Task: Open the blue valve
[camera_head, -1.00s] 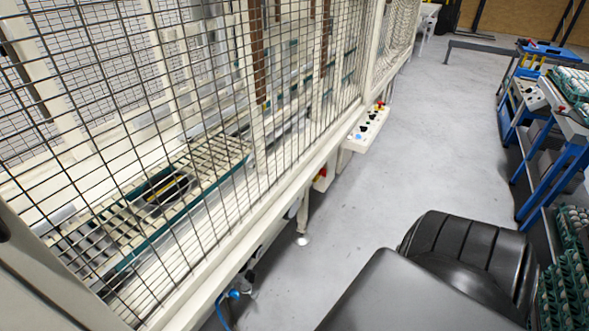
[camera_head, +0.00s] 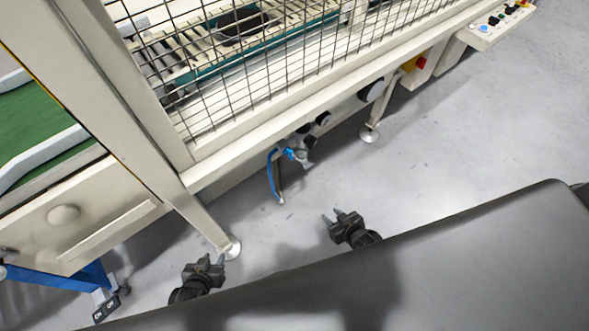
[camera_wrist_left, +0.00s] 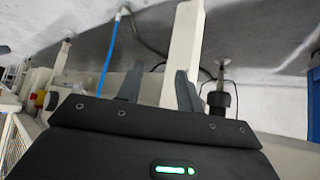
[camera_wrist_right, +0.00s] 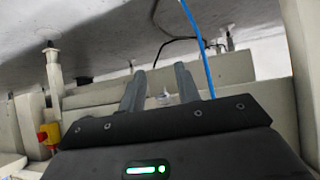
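The blue valve (camera_head: 289,153) is a small blue fitting under the lower frame of the caged machine, in the middle of the head view. A blue hose (camera_head: 271,172) hangs from it, and a blue hose also shows in the left wrist view (camera_wrist_left: 107,57) and the right wrist view (camera_wrist_right: 201,50). My left gripper (camera_head: 204,260) is open and empty, below and left of the valve in the picture. My right gripper (camera_head: 334,216) is open and empty, below and right of it. Both are apart from the valve. I cannot make out the valve clearly in either wrist view.
The machine's mesh cage (camera_head: 290,60) and lower beam stand above the valve. A machine leg (camera_head: 371,124) is to its right and a slanted post (camera_head: 205,220) to its left. A control panel (camera_head: 497,25) with buttons is at upper right. The grey floor (camera_head: 470,150) is clear.

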